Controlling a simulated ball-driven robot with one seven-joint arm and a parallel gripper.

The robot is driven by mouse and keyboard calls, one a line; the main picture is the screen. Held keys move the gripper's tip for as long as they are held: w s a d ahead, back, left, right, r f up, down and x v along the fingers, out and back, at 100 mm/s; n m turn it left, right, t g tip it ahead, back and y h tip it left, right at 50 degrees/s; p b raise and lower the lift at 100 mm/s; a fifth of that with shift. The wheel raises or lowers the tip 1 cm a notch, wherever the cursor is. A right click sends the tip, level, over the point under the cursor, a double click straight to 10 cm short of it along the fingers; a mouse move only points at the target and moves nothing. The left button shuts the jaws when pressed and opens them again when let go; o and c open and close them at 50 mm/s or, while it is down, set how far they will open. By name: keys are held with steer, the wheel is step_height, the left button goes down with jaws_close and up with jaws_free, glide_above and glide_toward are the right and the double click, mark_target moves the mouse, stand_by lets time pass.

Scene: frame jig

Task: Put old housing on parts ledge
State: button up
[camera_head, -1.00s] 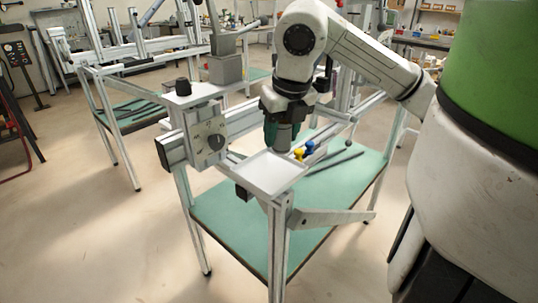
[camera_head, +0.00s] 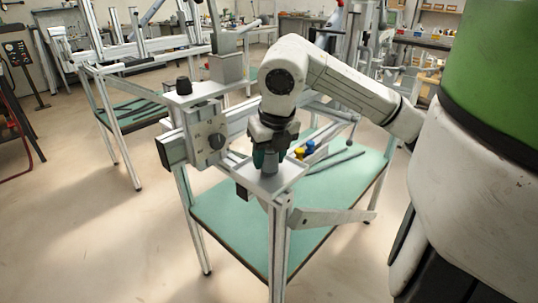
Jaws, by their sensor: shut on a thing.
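My gripper (camera_head: 265,155) points down and is shut on a small grey cylindrical piece, the old housing (camera_head: 271,164). Dark green fingers sit around its sides and hide part of it. The parts ledge (camera_head: 288,177) is a pale flat shelf at the front corner of the frame jig. The housing is directly over the ledge and upright, very low. I cannot tell whether its bottom touches the ledge.
Yellow and blue pieces (camera_head: 304,149) are just right of the ledge. A green lower shelf (camera_head: 235,215) holds dark rods. A black-knobbed bracket (camera_head: 184,87) rises at the back left.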

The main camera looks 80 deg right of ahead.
steer(key=o, duration=1.1)
steer(key=shift+o, duration=0.2)
steer(key=p+v, duration=0.1)
steer(key=v, duration=1.1)
steer(key=shift+r, duration=0.1)
